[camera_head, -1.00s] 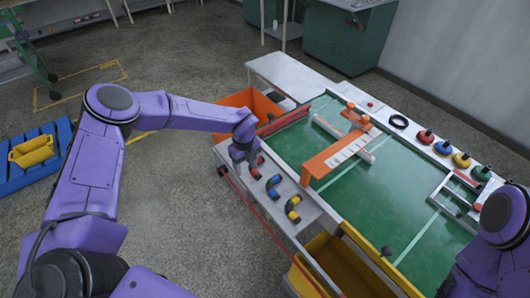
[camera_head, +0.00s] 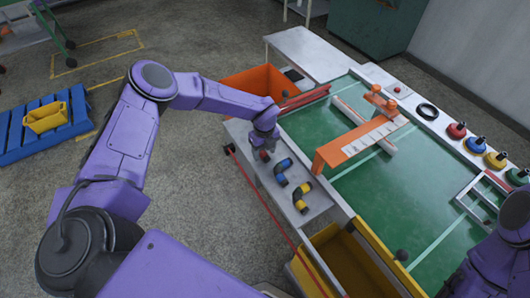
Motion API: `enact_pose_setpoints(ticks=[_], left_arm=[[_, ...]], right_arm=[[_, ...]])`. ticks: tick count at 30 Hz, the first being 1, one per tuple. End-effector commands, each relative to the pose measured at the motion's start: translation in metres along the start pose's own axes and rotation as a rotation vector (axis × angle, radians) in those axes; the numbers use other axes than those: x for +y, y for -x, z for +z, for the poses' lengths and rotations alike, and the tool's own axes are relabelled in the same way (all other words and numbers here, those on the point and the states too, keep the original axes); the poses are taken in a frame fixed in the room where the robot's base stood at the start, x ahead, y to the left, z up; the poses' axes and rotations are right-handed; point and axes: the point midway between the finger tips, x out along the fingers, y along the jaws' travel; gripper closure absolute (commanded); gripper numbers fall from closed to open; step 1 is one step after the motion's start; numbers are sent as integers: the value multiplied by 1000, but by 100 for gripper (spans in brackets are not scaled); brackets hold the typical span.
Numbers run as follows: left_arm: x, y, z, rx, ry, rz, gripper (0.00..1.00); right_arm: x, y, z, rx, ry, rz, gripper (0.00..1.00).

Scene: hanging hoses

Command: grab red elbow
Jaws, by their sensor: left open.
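The red elbow (camera_head: 264,156) lies on the grey side shelf (camera_head: 318,205) at the left edge of the green table. It is the farthest of a row of elbows. My left gripper (camera_head: 264,149) points down right over it, open, and partly hides it. I cannot tell whether the fingers touch it. A blue elbow (camera_head: 283,170) and a yellow and black elbow (camera_head: 300,197) lie nearer on the same shelf. My right arm shows at the lower right, but its gripper is out of view.
An orange bin (camera_head: 250,92) stands behind the shelf and a yellow bin (camera_head: 345,262) in front. An orange and white bracket (camera_head: 350,145) stands on the green table (camera_head: 395,190). A red rod (camera_head: 275,215) runs along the shelf's left side. Colored knobs line the far edge.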

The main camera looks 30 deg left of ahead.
Motion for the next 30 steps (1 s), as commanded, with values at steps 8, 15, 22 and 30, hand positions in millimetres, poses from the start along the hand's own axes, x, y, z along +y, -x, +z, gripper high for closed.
enact_pose_setpoints(ticks=[8, 15, 22, 30], left_arm=[[0, -8, 1, 0, 2, -1, 47], [0, -7, 1, 0, 2, -1, 100], [0, -5, 1, 0, 2, -1, 100], [3, 38, -2, 2, 2, -1, 100]], right_arm=[[0, -4, 2, 0, 0, 0, 62], [0, -4, 2, 0, 0, 0, 62], [0, -3, 1, 0, 0, 0, 62], [2, 27, -11, 0, 0, 0, 62]])
